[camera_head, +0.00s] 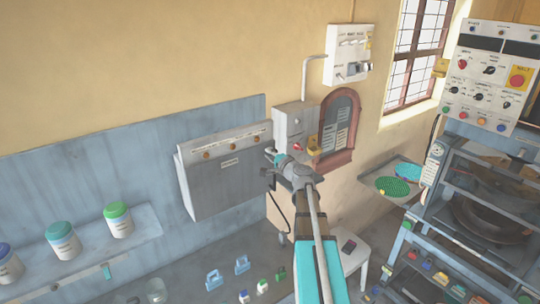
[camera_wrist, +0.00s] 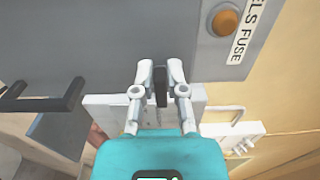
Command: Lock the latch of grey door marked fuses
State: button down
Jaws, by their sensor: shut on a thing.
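The grey door (camera_head: 228,170) is the front of a wide wall cabinet in the middle of the head view. It looks closed, with a small label too small to read there. In the wrist view the grey cabinet (camera_wrist: 100,40) fills the top, with a label partly reading "ELS FUSE" beside an orange knob (camera_wrist: 226,21). My gripper (camera_head: 272,158) is at the cabinet's right edge. In the wrist view my gripper (camera_wrist: 160,72) is shut on a small dark bar, which looks like the latch (camera_wrist: 160,88). My arm and gripper hide the latch in the head view.
A dark handle (camera_wrist: 42,103) sticks out at the left of the wrist view. A switch box (camera_head: 293,125) and an arched red-brown frame (camera_head: 338,128) stand right of the cabinet. A shelf (camera_head: 90,245) with lidded jars is at lower left. The press (camera_head: 480,210) stands at right.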

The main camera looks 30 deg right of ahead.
dwell(0.4)
jog(key=c, duration=0.7)
grip_release()
jog(key=s, duration=0.8)
jog(key=s+d, duration=0.1)
jog(key=s, duration=0.3)
